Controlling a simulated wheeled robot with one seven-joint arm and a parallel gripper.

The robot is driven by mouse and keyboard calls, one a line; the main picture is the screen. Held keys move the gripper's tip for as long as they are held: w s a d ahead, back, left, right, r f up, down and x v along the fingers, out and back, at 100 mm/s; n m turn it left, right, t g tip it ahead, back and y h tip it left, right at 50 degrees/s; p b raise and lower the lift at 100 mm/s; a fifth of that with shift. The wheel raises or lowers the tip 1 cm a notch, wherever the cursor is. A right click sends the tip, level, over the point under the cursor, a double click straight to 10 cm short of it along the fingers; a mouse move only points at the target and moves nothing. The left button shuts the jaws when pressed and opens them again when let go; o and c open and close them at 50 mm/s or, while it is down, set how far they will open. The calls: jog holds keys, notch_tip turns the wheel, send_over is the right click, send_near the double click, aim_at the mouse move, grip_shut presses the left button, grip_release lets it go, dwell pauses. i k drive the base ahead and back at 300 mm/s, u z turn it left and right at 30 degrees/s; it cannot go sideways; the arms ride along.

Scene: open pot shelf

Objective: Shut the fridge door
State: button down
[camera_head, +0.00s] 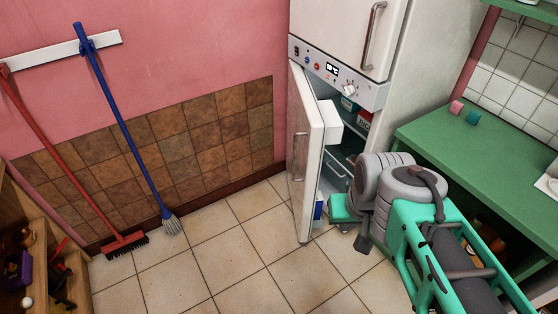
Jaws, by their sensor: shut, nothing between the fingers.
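The white fridge (375,95) stands at the back, with a closed upper door and a control panel with a small display. Its lower fridge door (308,150) hangs open, swung out to the left, with its metal handle on the outer face. Shelves and a few boxes show in the lit opening. My gripper (364,238) is low in front of the opening, right of the door's inner side and apart from its outer face. It is shut and empty. Part of the gripper is hidden by my own grey arm links, so I cannot tell if it touches the fridge.
A green counter (490,160) with a pink block (456,107) and a teal block (473,117) stands at the right. Tiled floor (235,255) left of the door is clear.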

aim_at(313, 124)
jog(key=u, duration=0.9)
jog(key=i, duration=0.9)
jog(key=u, duration=1.05)
